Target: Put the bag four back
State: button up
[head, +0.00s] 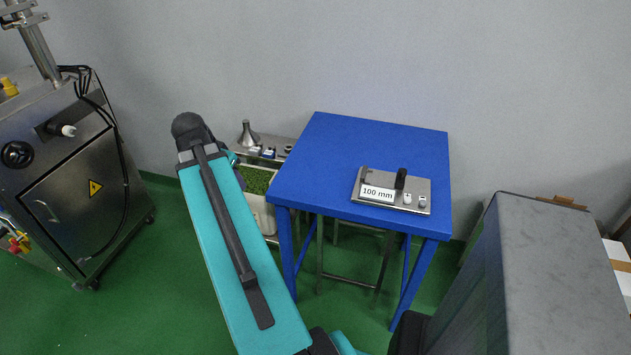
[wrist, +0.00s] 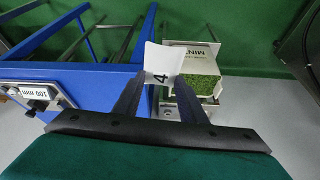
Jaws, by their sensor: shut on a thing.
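My gripper (wrist: 160,100) is shut on a small white bag four (wrist: 163,62), marked with a 4, which sticks out past the fingertips in the wrist view. Behind the bag in that view is a white bin of green leaf (wrist: 200,83) with lettering on its side. In the head view my arm reaches toward the wall and hides my gripper and the bag. The green leaf (head: 257,180) shows partly beside my arm, left of the blue table (head: 330,160).
A steel plate labelled 100 mm (head: 415,185) lies on the blue table. A steel bench with a funnel (head: 248,134) stands behind my arm. A steel machine (head: 70,180) is at the left, and a grey block (head: 560,270) at the right.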

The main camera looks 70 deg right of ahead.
jog(key=s+d+f+m+g, duration=0.1)
jog(key=s+d+f+m, duration=0.1)
jog(key=s, duration=0.7)
jog(key=s+d+f+m+g+y+b, duration=0.1)
jog(key=s+d+f+m, duration=0.1)
jog(key=s+d+m, duration=0.3)
jog(key=s+d, duration=0.1)
jog(key=s, duration=0.3)
jog(key=shift+s+m+g, duration=0.3)
jog(key=shift+s, duration=0.1)
jog(key=p, duration=0.3)
send_over(323, 175)
jog(key=w+a, duration=0.1)
jog(key=shift+a+f, duration=0.15)
jog(key=shift+f, duration=0.6)
jog(key=shift+f, duration=0.1)
jog(key=shift+f+p, duration=0.75)
jog(key=shift+f, duration=0.9)
jog(key=shift+f, duration=0.15)
